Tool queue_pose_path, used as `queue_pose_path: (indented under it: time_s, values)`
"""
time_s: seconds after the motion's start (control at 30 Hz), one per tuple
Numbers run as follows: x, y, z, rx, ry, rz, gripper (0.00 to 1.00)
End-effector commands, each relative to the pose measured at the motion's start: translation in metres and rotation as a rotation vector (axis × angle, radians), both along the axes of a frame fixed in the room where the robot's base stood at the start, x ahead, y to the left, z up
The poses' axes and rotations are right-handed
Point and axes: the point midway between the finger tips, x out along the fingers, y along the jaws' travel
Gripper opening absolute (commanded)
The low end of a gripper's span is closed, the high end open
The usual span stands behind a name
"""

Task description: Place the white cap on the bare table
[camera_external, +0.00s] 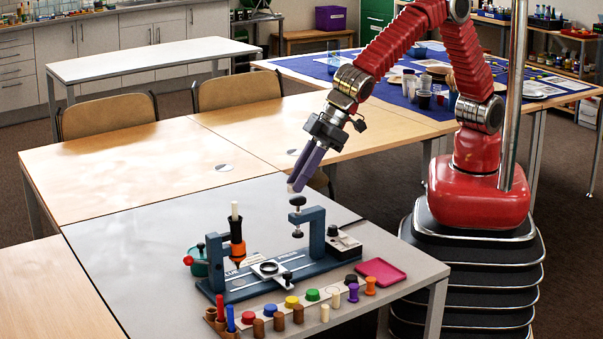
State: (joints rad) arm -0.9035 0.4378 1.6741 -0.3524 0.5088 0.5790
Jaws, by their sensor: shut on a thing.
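My gripper (293,184), with purple fingers, is above the grey-topped table (170,235), just above and left of the black knob on the blue stand. It is shut on a small pale thing at its fingertips, which I take to be the white cap (291,188); the fingers hide most of it. Bare grey table top lies to the left of the blue stand.
A blue-based device (285,280) with two uprights stands below my gripper. In front is a row with coloured caps such as the green cap (312,294), and several small pegs. A pink tray (381,272) lies at the right. Wooden tables (120,170) adjoin behind.

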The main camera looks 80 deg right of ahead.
Motion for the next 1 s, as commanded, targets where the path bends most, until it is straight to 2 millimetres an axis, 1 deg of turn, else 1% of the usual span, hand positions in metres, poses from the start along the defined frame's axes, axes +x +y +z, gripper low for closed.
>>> queue_pose_path:
  time_s: [0.03,0.1,0.27,0.4,0.47,0.5,0.67,0.7,0.77,0.8,0.87,1.0]
  values:
    - [0.016,-0.016,0.0,0.0,0.0,-0.032,0.0]
    - [0.035,-0.035,0.0,0.0,0.0,-0.072,0.0]
    - [0.074,-0.083,0.0,0.0,0.0,-0.164,0.0]
    - [0.105,-0.127,0.0,0.0,0.0,-0.245,0.0]
    - [0.117,-0.147,0.0,-0.001,-0.001,-0.278,0.0]
    - [0.125,-0.16,0.0,0.0,0.0,-0.301,0.0]
    - [0.153,-0.215,0.0,-0.001,-0.001,-0.392,0.0]
    - [0.16,-0.229,0.0,-0.001,-0.001,-0.414,0.0]
    - [0.168,-0.25,0.0,-0.002,0.0,-0.449,0.0]
    - [0.174,-0.265,0.0,-0.002,0.0,-0.473,0.0]
    - [0.181,-0.287,0.0,-0.002,0.0,-0.507,0.0]
    - [0.196,-0.338,0.0,-0.001,0.0,-0.588,0.0]
